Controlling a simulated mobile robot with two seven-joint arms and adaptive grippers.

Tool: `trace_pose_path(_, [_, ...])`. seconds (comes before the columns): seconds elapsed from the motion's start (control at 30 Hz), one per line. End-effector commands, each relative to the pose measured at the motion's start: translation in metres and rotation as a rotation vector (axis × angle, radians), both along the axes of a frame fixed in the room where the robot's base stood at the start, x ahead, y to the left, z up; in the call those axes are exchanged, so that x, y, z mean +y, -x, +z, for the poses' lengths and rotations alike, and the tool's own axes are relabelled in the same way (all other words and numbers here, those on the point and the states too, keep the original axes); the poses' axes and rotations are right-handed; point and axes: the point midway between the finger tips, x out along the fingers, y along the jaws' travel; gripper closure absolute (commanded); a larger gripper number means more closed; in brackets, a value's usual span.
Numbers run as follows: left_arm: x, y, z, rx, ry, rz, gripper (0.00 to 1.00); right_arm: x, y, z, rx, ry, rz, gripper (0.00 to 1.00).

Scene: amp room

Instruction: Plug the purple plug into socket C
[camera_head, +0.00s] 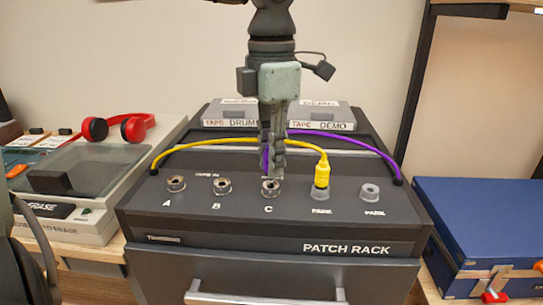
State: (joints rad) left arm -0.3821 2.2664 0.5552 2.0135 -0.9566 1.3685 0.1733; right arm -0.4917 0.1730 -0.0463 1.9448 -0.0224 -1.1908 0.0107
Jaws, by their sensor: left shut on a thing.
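My left gripper (272,165) comes down from the top of the head view and is shut on the purple plug (264,160). Its fingers hide most of the plug; only a purple strip shows at their left side. The fingertips are right above socket C (269,188), a metal ring on the patch rack (200,225). I cannot tell whether the plug tip enters the socket. The purple cable (350,140) arches from the gripper to the rack's right edge. My right gripper is not in view.
A yellow plug (322,177) stands in the left park socket, its cable arching behind my gripper. Socket A (176,184), socket B (221,186) and the right park socket (369,193) are empty. Tape boxes (323,119) lie behind. Red headphones (118,128) and a blue case (485,225) flank the rack.

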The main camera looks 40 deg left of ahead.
Motion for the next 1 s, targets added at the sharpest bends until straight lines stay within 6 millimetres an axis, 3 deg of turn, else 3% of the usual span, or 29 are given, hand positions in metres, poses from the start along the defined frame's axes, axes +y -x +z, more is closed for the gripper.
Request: trace_pose_path(1.0, [0.000,0.000,-0.017,-0.001,0.000,0.000,1.00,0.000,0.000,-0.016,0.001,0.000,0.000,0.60])
